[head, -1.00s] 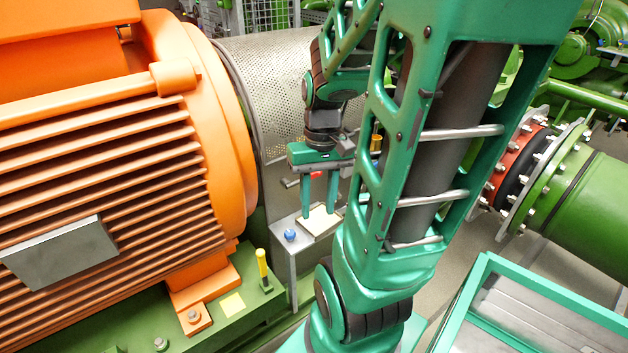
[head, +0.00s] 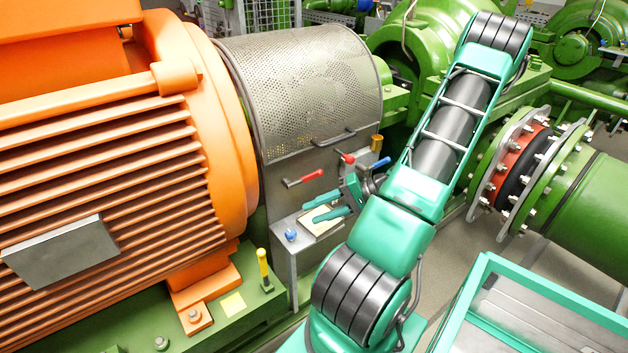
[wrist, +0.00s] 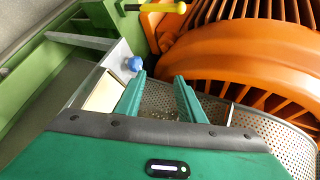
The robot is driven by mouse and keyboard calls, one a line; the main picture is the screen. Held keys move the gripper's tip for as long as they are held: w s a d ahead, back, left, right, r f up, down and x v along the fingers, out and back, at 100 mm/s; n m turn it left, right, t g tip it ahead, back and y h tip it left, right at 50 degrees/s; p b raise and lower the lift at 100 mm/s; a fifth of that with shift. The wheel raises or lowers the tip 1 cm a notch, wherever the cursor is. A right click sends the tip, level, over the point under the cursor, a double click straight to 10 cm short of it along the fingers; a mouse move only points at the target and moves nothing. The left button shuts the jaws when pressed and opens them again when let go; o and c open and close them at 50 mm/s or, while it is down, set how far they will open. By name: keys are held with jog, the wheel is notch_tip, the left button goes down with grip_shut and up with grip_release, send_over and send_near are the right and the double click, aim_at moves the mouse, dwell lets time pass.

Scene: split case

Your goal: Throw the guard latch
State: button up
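The perforated metal guard (head: 310,85) covers the coupling beside the orange motor. On its flat lower panel is a lever with a red grip (head: 311,176), lying nearly level and rising slightly to the right. I cannot tell which is the guard latch. My gripper (head: 309,211) is open and empty, fingers pointing left, below and right of the first lever and apart from it. In the wrist view my gripper (wrist: 160,77) shows a gap between its fingers, with guard mesh (wrist: 160,98) behind; no red lever shows there.
A small shelf with a pale plate (head: 318,222) and a blue knob (head: 291,235) sits below the guard. A yellow handle (head: 263,265) stands on the green base. The orange motor (head: 110,160) fills the left. A green-framed case (head: 545,315) is at front right.

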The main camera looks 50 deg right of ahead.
aim_at(314, 177)
jog(key=s+d+r+m+t+h, duration=0.2)
jog(key=d+m+t+h, duration=0.3)
jog(key=d+t, duration=0.45)
jog(key=shift+g, duration=0.55)
jog(key=w, duration=1)
jog(key=shift+w+r, duration=0.1)
jog(key=shift+w, duration=0.1)
jog(key=shift+c, duration=0.6)
